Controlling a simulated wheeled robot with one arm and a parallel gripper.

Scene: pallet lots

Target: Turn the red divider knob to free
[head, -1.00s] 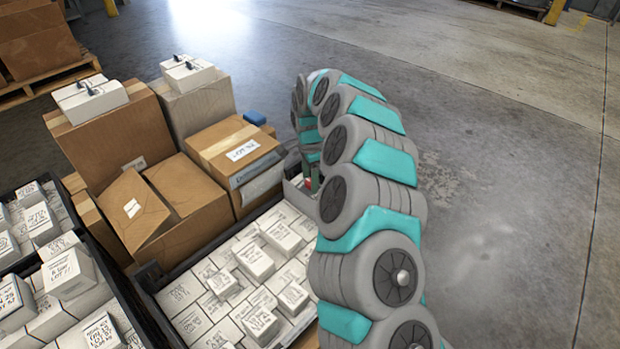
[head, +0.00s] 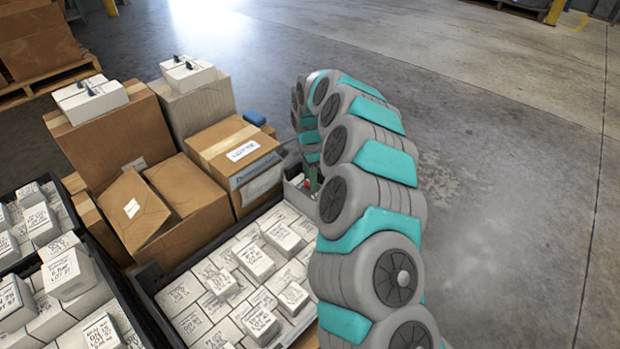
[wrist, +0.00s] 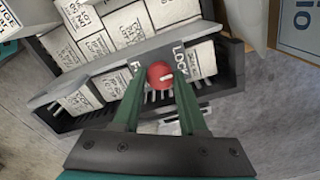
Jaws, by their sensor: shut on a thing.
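The red divider knob (wrist: 161,75) sits on the grey divider (wrist: 112,68) in the wrist view. A pale mark on the knob points right and slightly up, toward the LOCK label (wrist: 181,55). In the head view a small bit of red from the knob (head: 308,183) shows beside my arm, which hides most of that spot.
A dark crate (head: 150,277) of white labelled boxes holds the divider. Cardboard boxes (head: 182,210) stand behind it, one labelled box (head: 235,150) close to my gripper. More white boxes lie at the left. The concrete floor at right is clear.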

